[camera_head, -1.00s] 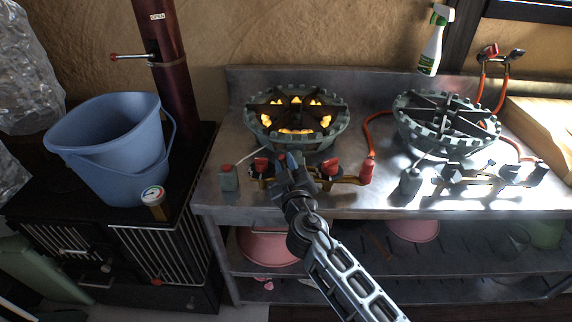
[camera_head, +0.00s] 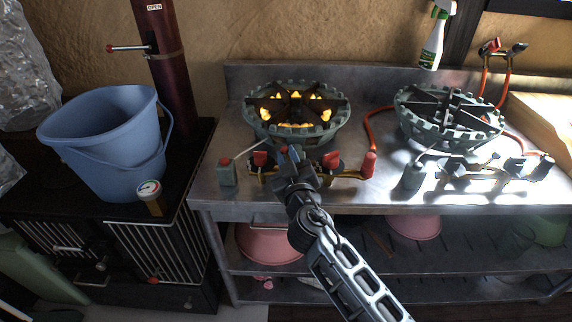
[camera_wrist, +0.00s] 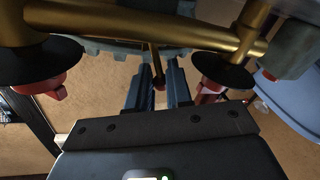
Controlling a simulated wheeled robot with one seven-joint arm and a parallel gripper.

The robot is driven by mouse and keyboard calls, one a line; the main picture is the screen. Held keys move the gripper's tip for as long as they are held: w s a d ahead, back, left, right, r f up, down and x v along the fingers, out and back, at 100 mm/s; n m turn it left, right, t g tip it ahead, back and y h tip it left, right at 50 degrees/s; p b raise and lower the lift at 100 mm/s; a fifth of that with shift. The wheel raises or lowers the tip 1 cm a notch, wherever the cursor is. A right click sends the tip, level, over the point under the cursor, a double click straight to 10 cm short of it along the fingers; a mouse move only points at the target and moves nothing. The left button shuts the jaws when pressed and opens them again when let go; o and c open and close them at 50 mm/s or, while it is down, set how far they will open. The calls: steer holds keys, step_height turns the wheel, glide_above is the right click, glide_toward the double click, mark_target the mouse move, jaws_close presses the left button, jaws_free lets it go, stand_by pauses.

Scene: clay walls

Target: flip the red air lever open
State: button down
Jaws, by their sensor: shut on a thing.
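The lit burner (camera_head: 296,135) stands on the steel counter with orange flames in it. In front of it runs a brass pipe (camera_head: 350,178) with a red knob at left (camera_head: 260,158) and another at right (camera_head: 331,159). My gripper (camera_head: 290,156) is between these two knobs. In the wrist view, the red-tipped air lever (camera_wrist: 159,83) sits between the two fingers (camera_wrist: 157,92), and my gripper is shut on it. In the head view, a bit of red (camera_head: 283,149) shows at the fingertips; the rest of the lever is hidden by my gripper.
A second, unlit burner (camera_head: 449,118) stands to the right with an orange hose (camera_head: 369,127) between. A blue bucket (camera_head: 105,150) and a gauge (camera_head: 149,190) are on the black stove at left. A spray bottle (camera_head: 433,45) is at the back wall.

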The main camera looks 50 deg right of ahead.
steer(key=m+b, duration=0.1)
steer(key=b, duration=0.3)
steer(key=s+d+m+h+b, duration=0.1)
steer(key=m+b, duration=0.1)
steer(key=b, duration=0.1)
steer(key=s+m+b, duration=0.1)
steer(key=m+b, duration=0.1)
steer(key=b, duration=0.2)
steer(key=shift+d+f+b, duration=0.2)
steer(key=shift+f+b, duration=0.15)
steer(key=m+b, duration=0.1)
steer(key=b, duration=0.1)
steer(key=m+b, duration=0.1)
steer(key=b, duration=0.1)
steer(key=s+m+h+b, duration=0.1)
steer(key=m+b, duration=0.1)
steer(key=shift+d+b, duration=0.4)
steer(key=shift+s+d+r+m+b, duration=0.15)
steer(key=shift+m+b, duration=0.55)
steer(key=shift+b, duration=0.35)
steer(key=c, duration=1.3)
jaws_free()
steer(key=shift+h, duration=0.4)
steer(key=shift+r, duration=0.15)
